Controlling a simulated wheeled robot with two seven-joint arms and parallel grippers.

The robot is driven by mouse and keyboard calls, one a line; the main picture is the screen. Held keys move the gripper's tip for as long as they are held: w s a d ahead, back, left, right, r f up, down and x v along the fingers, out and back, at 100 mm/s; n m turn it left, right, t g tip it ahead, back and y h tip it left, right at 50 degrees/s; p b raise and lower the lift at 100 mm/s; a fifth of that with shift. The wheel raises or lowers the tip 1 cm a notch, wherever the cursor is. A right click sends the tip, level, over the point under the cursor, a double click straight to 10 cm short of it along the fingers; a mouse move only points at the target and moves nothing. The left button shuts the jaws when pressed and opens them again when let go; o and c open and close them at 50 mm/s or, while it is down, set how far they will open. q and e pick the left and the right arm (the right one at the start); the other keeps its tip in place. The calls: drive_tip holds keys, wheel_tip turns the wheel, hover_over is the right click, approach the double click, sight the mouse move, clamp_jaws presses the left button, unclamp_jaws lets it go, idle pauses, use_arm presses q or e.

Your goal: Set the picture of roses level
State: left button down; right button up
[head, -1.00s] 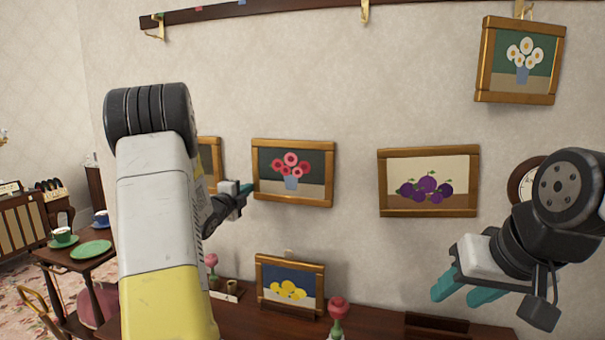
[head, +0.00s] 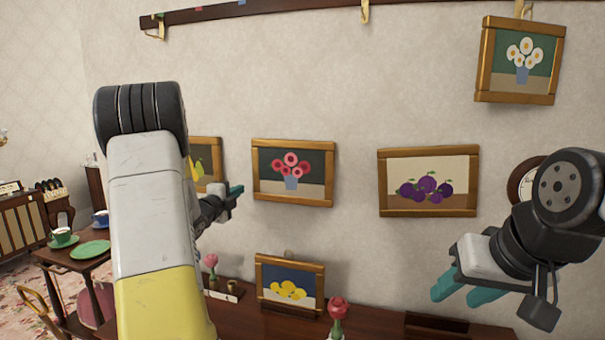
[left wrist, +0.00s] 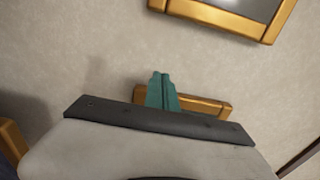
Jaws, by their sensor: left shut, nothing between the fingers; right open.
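The picture of roses (head: 291,173), pink-red flowers in a blue vase in a wooden frame, hangs on the wall left of centre in the head view. It looks close to level there; a slight tilt is hard to tell from perspective. My left gripper (head: 236,190) is shut and empty, just left of its frame with a small gap. In the left wrist view the shut fingers (left wrist: 161,88) show, with part of a gilded frame (left wrist: 222,20) at the upper right, probably the roses'. My right gripper (head: 457,291) is open and empty, at the lower right, away from the roses.
A pear picture (head: 207,165) is partly behind my left arm. A plum picture (head: 429,181) and a daisy picture (head: 520,60) hang to the right. Below, a lemon picture (head: 289,286) and a red rose ornament (head: 338,310) stand on the dark mantel (head: 380,325). A clock is half hidden.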

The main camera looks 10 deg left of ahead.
use_arm(q)
drive_tip(key=shift+s+a, duration=0.2)
drive_tip(key=shift+s, duration=2.7)
drive_tip(key=s+d+r+n+g+y, duration=0.3)
drive_tip(key=s+d+r+n+g, duration=0.2)
drive_tip(key=s+d+n, duration=0.5)
drive_tip(key=s+d+f+n+g+h, duration=0.2)
drive_tip(key=s+d, duration=0.5)
drive_tip(key=s, duration=0.4)
drive_tip(key=s+d+f+n+g+h, duration=0.2)
drive_tip(key=s+d+n+g, duration=0.2)
drive_tip(key=s, duration=0.7)
drive_tip(key=d+n, duration=0.2)
drive_tip(key=d, duration=0.2)
drive_tip(key=shift+d+f+g, duration=0.2)
drive_tip(key=shift+f+g, duration=0.15)
drive_tip(key=shift+g, duration=0.05)
